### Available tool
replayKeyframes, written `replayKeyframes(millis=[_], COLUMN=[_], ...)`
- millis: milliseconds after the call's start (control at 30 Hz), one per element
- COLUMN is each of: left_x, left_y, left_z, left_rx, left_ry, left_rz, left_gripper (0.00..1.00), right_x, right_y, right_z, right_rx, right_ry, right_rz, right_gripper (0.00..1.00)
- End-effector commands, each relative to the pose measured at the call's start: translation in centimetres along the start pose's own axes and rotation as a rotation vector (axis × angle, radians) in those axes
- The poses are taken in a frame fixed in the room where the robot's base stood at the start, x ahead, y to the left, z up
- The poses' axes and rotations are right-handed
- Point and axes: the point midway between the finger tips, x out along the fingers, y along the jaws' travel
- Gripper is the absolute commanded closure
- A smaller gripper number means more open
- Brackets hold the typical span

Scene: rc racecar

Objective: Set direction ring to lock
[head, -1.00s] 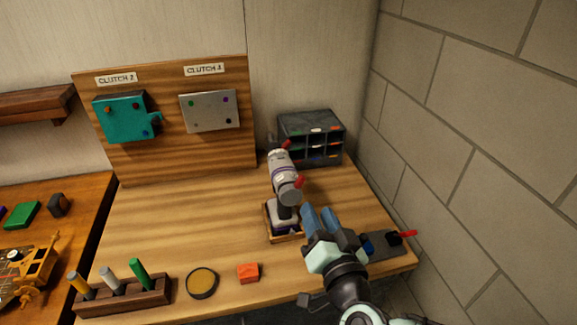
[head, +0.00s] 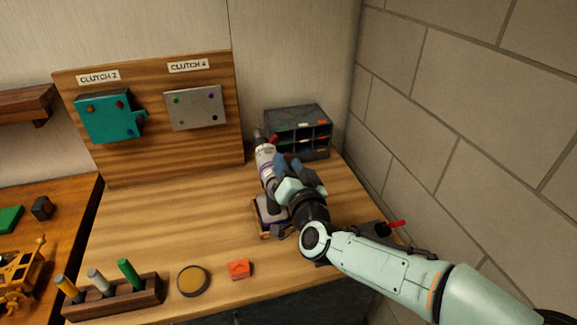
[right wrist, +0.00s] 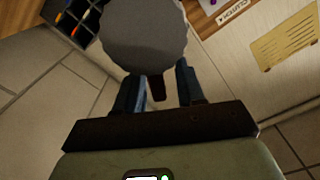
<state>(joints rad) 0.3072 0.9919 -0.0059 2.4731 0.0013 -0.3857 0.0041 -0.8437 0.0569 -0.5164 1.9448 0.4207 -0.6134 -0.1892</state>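A grey power tool (head: 265,157) with a purple band and red parts stands on a small tray (head: 262,225) at the back middle of the bench. I cannot make out which part is the direction ring or its setting. My right gripper (head: 292,165) is at the tool's right side and hides part of it. In the right wrist view, the blue fingers (right wrist: 160,92) are apart. A dark reddish tab (right wrist: 157,88) shows between them, beneath a large grey round part (right wrist: 145,35) of the tool. I cannot tell whether they touch. My left gripper is out of view.
A dark drawer organizer (head: 298,120) stands behind the tool. A wooden board (head: 150,150) holds teal (head: 105,118) and grey (head: 195,107) clutch plates. A marker rack (head: 115,300), round tin (head: 194,281) and orange block (head: 239,269) line the front. The bench's left middle is clear.

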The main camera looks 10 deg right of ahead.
Motion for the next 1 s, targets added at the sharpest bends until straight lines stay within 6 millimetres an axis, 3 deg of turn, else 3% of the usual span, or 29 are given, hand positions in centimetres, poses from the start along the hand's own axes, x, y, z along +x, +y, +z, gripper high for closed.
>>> replayKeyframes(millis=[233, 333, 367, 667, 1000], left_x=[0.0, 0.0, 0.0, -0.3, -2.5], left_y=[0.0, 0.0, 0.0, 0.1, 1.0], left_z=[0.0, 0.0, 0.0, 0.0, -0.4], left_rx=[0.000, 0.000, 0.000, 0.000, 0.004], left_ry=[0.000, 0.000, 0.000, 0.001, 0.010], left_rz=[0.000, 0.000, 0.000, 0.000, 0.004], left_gripper=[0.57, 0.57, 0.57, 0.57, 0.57], right_x=[0.1, 0.1, 0.1, 0.1, 0.1], right_y=[0.0, 0.0, 0.0, -0.2, -1.2], right_z=[0.0, 0.0, 0.0, 0.0, -0.1], right_rx=[0.000, 0.000, 0.000, -0.020, -0.201], right_ry=[0.000, 0.000, 0.000, -0.001, 0.000], right_rz=[0.000, 0.000, 0.000, 0.000, 0.000], right_gripper=[0.62, 0.94, 1.00, 1.00, 1.00])
